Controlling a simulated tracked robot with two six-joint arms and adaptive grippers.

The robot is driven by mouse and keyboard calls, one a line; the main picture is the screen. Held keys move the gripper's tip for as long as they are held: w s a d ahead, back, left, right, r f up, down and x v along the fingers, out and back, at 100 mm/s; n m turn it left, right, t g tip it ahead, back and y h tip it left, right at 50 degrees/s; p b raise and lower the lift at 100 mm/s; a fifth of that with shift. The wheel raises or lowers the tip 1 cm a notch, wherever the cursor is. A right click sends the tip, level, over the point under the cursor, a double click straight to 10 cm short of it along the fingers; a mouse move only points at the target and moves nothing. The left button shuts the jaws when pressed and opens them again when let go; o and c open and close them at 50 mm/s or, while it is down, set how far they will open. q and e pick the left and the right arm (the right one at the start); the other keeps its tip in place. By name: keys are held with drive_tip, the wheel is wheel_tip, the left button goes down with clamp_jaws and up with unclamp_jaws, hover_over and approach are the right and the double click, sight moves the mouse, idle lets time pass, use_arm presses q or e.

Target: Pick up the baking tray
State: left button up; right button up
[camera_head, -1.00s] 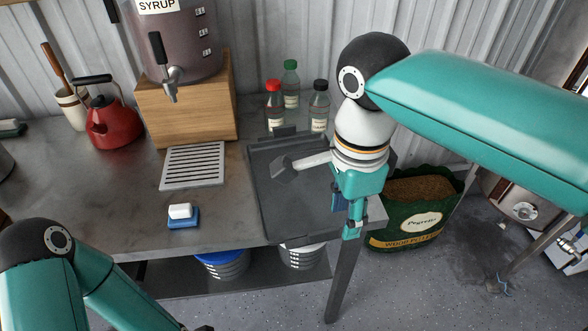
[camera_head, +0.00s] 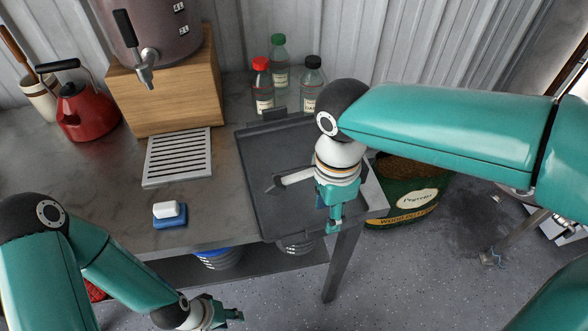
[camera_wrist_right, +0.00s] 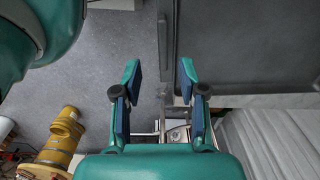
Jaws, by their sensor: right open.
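The baking tray (camera_head: 262,200) is a dark grey, shallow rectangle lying flat on the right end of the metal table, with a raised handle at its back edge (camera_head: 275,116). My right gripper (camera_head: 335,224) is over the tray's front right side, pointing down, and hides part of it. In the right wrist view my right gripper (camera_wrist_right: 160,70) is open and empty. There the tray (camera_wrist_right: 240,45) fills the upper right, and a handle-like bar on its edge appears between the fingers; contact is not visible. My left gripper (camera_head: 226,314) is low, in front of the table; its finger gap is unclear.
Three bottles (camera_head: 280,70) stand just behind the tray. A slotted metal grate (camera_head: 178,158) and a blue-and-white sponge or brush (camera_head: 169,214) lie left of it. A green pellet bag (camera_head: 405,195) stands on the floor right of the table. Buckets (camera_head: 218,257) sit underneath.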

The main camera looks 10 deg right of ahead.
sight(323, 225)
drive_tip(key=shift+w+a+f+p, duration=0.1)
drive_tip(key=shift+a+f+p, duration=0.1)
drive_tip(key=shift+f, duration=1.45)
drive_tip(key=shift+w+a+f+p, duration=0.1)
drive_tip(key=shift+f+p, duration=0.05)
drive_tip(key=shift+f, duration=1.45)
clamp_jaws()
drive_tip(key=shift+r, duration=0.1)
